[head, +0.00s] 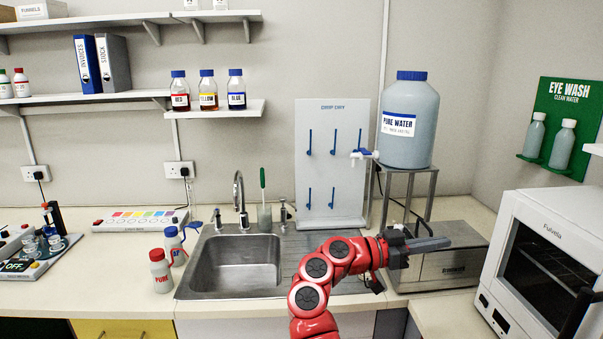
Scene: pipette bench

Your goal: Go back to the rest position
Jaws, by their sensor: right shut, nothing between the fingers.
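My right arm is red and reaches up from the bottom middle of the head view. My right gripper (428,244) is dark grey and shut, with nothing held. It points to the right, in front of a steel box (440,270) on the counter at the right of the sink. My left gripper does not show in the head view.
A steel sink (235,265) is left of my arm, with a faucet (240,200) behind it. A large water jug (408,130) stands on a metal stand. A white oven (545,260) is at the right. Bottles (160,271) stand left of the sink.

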